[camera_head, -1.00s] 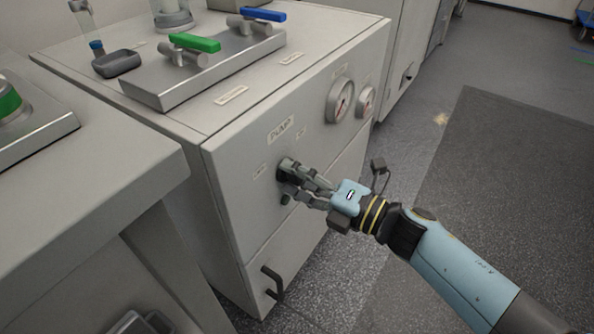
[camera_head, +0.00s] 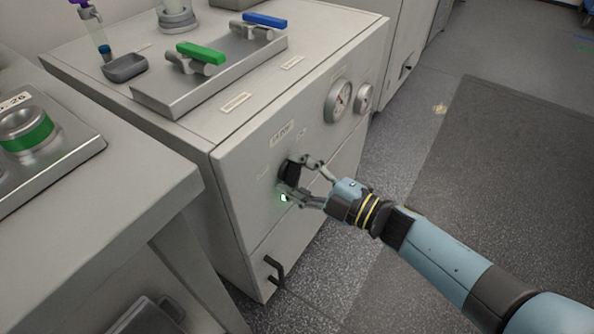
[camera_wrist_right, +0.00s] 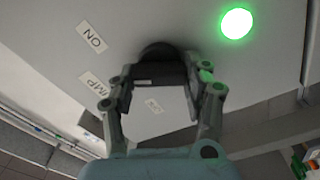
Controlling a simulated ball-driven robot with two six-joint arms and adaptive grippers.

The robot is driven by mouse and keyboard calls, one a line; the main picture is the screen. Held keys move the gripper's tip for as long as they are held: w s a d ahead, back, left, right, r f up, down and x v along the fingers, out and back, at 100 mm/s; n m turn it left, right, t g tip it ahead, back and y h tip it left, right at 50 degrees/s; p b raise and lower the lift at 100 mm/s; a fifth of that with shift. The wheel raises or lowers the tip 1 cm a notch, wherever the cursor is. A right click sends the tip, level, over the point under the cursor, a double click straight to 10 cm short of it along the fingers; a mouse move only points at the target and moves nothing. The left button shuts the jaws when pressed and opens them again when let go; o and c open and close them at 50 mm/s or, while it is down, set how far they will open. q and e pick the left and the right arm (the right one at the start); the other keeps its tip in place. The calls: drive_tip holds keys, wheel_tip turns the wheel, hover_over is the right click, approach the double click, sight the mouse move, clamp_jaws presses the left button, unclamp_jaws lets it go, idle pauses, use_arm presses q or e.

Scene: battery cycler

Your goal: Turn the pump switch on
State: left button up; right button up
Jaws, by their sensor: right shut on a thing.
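The pump switch (camera_head: 289,172) is a black rotary knob on the front face of the pale cabinet, below a "PUMP" label (camera_head: 283,132). My right gripper (camera_head: 293,178) is at the knob with a finger on each side, shut on it. In the right wrist view the knob (camera_wrist_right: 160,72) sits between the fingers of my right gripper (camera_wrist_right: 160,95), near an "ON" label (camera_wrist_right: 92,37). A green lamp (camera_head: 284,198) glows just below the knob; it also shows bright in the right wrist view (camera_wrist_right: 236,23). My left gripper is not in view.
Two gauges (camera_head: 339,101) sit on the cabinet face right of the switch. A tray (camera_head: 172,99) with a green-handled valve (camera_head: 201,53) and a blue-handled valve (camera_head: 265,20) is on top. A black door handle (camera_head: 274,271) is below. Open floor lies right.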

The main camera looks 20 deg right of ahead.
idle(0.5)
drive_tip(key=o, duration=1.2)
drive_tip(key=shift+c, duration=0.2)
drive_tip(key=shift+s, duration=0.1)
drive_tip(key=v, duration=1.2)
